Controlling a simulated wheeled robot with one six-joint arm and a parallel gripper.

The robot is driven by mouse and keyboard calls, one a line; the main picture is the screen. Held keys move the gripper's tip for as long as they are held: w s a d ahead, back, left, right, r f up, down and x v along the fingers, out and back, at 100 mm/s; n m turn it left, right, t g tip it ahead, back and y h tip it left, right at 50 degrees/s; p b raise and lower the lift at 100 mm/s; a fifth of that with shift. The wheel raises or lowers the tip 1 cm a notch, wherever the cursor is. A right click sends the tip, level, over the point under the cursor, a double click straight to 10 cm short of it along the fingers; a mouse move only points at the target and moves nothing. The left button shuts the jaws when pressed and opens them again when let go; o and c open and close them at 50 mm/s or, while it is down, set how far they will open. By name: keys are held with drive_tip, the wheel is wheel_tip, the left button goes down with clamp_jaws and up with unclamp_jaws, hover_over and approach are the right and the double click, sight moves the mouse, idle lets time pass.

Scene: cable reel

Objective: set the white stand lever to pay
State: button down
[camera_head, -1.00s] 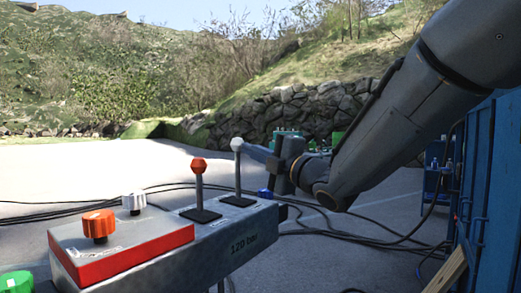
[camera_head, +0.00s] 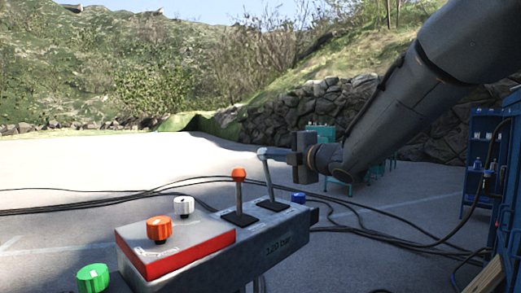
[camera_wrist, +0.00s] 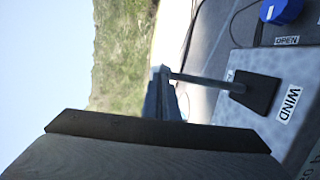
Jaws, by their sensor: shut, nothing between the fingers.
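The white stand lever (camera_head: 267,180) stands on the grey control box, to the right of the red-knobbed lever. Its shaft leans a little to the left at the top in the head view. A label reading WIND (camera_wrist: 289,104) lies beside the base. No PAY label is legible.
The red-knobbed lever (camera_head: 239,176) is upright close by on the left. An orange knob (camera_head: 159,228), a white knob (camera_head: 184,206) and a green knob (camera_head: 93,277) sit further left. A blue knob (camera_head: 299,198) is at the box's right end. Cables (camera_head: 390,232) lie on the ground.

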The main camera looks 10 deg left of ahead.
drive_tip(key=shift+b+x, duration=0.6)
drive_tip(key=shift+x, duration=0.3)
drive_tip(key=shift+s+a, duration=0.1)
drive_tip(key=shift+a, duration=0.05)
drive_tip(key=shift+r, duration=0.1)
